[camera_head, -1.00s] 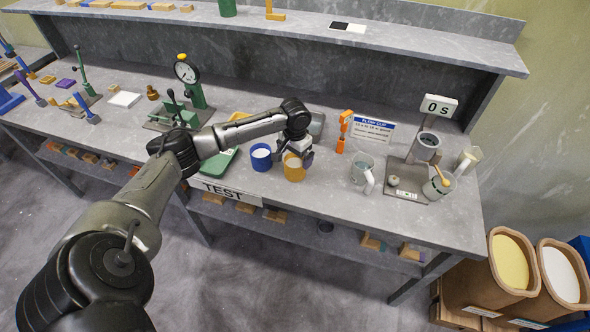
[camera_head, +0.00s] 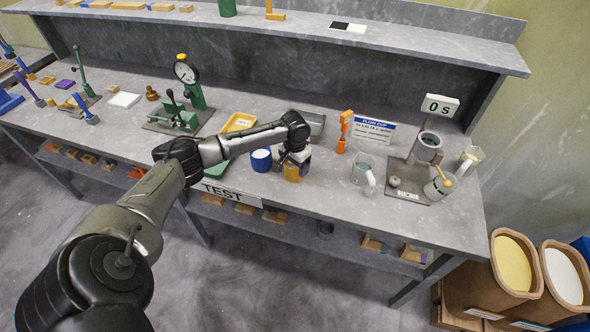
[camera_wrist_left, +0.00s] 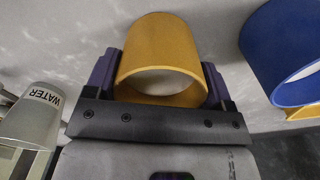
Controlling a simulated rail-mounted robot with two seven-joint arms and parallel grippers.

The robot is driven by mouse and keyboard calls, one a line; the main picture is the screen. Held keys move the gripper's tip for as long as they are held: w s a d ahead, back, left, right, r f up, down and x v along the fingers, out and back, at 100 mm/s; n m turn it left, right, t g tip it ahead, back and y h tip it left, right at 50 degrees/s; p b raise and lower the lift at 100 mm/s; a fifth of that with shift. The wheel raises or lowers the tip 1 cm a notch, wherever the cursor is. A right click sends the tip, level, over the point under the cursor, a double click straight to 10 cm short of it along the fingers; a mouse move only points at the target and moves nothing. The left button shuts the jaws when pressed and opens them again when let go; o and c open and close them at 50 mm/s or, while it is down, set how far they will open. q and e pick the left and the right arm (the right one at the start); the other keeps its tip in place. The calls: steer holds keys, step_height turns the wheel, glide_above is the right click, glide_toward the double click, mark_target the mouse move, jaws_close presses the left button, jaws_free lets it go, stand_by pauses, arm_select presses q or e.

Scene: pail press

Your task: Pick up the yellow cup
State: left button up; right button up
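The yellow cup (camera_head: 293,173) stands on the grey bench near its front edge, right of a blue cup (camera_head: 261,160). My left gripper (camera_head: 296,163) is lowered at the cup. In the left wrist view the yellow cup (camera_wrist_left: 160,50) lies between the two purple fingers of my left gripper (camera_wrist_left: 160,80), one on each side. No clear gap shows at either finger, but I cannot tell whether they press on it. The cup's rim faces the wrist camera. The cup's upper part is partly hidden by the gripper in the head view. My right gripper is not in view.
The blue cup (camera_wrist_left: 285,50) is close beside the gripper. A clear jug (camera_head: 362,170) and an orange stand (camera_head: 344,132) are to the right. A yellow tray (camera_head: 239,123) and a grey tray (camera_head: 316,125) lie behind. The bench front between cup and jug is free.

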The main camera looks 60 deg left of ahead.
arm_select(q)
steer(key=c, duration=0.6)
steer(key=shift+r, duration=0.1)
steer(key=shift+c, duration=0.2)
